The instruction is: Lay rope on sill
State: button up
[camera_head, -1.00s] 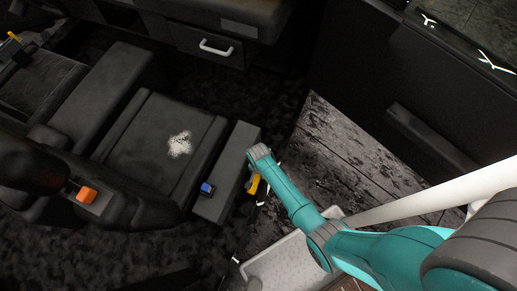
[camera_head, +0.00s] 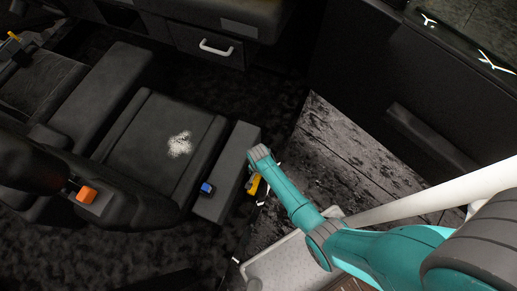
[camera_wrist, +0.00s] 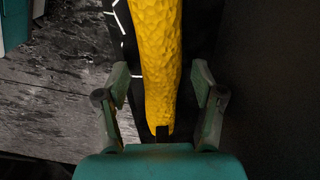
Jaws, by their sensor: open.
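A yellow, lumpy, elongated thing (camera_wrist: 160,60), which looks like the rope, runs down the middle of the wrist view. A short yellow piece also shows in the head view (camera_head: 254,185), beside the dark grey block (camera_head: 228,172) at the seat's end. My gripper (camera_wrist: 161,78) is open, with one finger on each side of the yellow thing and gaps visible on both sides. In the head view my arm hides most of the gripper. I cannot tell for certain which surface is the sill; a dark strip with thin white lines (camera_wrist: 119,22) lies beside the yellow thing.
A black seat (camera_head: 150,140) with a white patch (camera_head: 179,145) is left of my arm. A small blue item (camera_head: 207,189) is by the grey block. The open door panel (camera_head: 410,90) stands at right, above a worn dark floor (camera_head: 345,150). A white pole (camera_head: 420,202) crosses at right.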

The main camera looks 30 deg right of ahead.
notch_tip(320, 180, up, 12)
dwell(0.6)
jog(key=shift+s+f, duration=0.1)
